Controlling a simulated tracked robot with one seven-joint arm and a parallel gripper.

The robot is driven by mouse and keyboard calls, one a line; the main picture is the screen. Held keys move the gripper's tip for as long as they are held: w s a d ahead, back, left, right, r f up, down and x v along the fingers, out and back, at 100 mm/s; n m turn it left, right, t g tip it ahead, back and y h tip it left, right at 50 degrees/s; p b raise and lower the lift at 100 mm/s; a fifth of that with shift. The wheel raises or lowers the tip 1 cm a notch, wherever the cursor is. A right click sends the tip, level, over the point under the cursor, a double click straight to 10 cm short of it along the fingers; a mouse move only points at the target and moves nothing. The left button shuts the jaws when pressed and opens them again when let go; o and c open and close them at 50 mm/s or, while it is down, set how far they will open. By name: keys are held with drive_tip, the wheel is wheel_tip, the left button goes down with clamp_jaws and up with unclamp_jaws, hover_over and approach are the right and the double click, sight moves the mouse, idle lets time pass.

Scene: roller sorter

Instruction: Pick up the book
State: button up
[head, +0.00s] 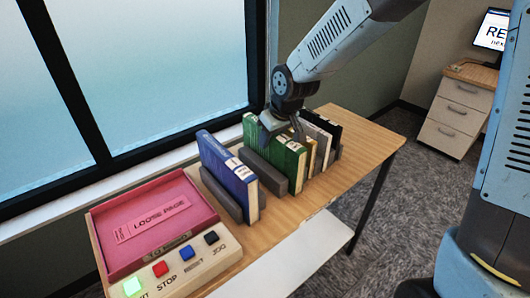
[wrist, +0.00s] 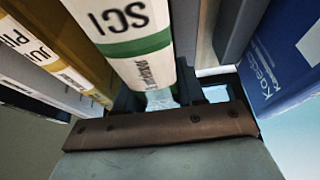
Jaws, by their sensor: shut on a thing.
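A green book (head: 290,163) stands upright in the row of books on the wooden table. In the wrist view it looks like the book with a white spine label reading SCI (wrist: 125,20) and a green band. My gripper (head: 283,128) comes down from above onto the top of the green book. In the wrist view my gripper (wrist: 160,97) is shut on this book, with a finger on each side of it. I cannot tell whether the book's bottom is clear of the table.
A blue book (head: 230,170) stands to the left, beside grey dividers (head: 222,193). Yellow and black books (head: 325,126) stand close on the right. A pink tray (head: 150,222) and a button panel (head: 185,270) are at the near left. A window is behind.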

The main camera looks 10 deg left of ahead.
clamp_jaws()
idle(0.9)
